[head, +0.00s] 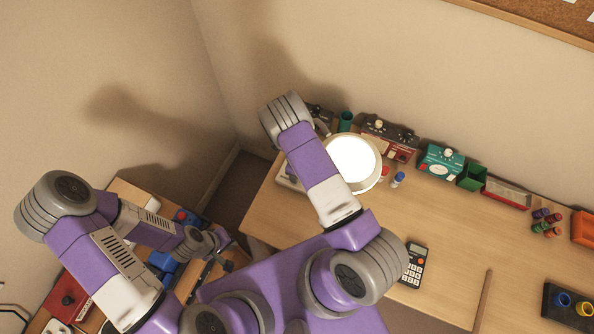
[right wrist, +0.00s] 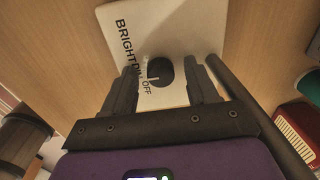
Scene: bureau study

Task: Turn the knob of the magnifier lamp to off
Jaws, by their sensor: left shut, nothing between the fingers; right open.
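The magnifier lamp's round head (head: 354,160) glows bright white over the desk. Its pale base (head: 284,178) shows only partly, behind my right arm. In the right wrist view the base is a light plate (right wrist: 185,28) marked BRIGHT, DIM and OFF. The black knob (right wrist: 162,70) sits on it with a pale mark on its side facing the labels; I cannot tell exactly which label it points to. My right gripper (right wrist: 163,82) is open, its fingers on either side of the knob; contact is unclear. In the head view it is hidden. My left gripper (head: 226,262) is shut and empty, far from the lamp.
Behind the lamp head stand a red device (head: 398,140), a teal device (head: 440,160) and a green bin (head: 472,178). Small bottles (head: 398,180) stand beside it. A calculator (head: 414,266) lies nearer. The desk's middle (head: 450,225) is clear. A side table with several items is at left.

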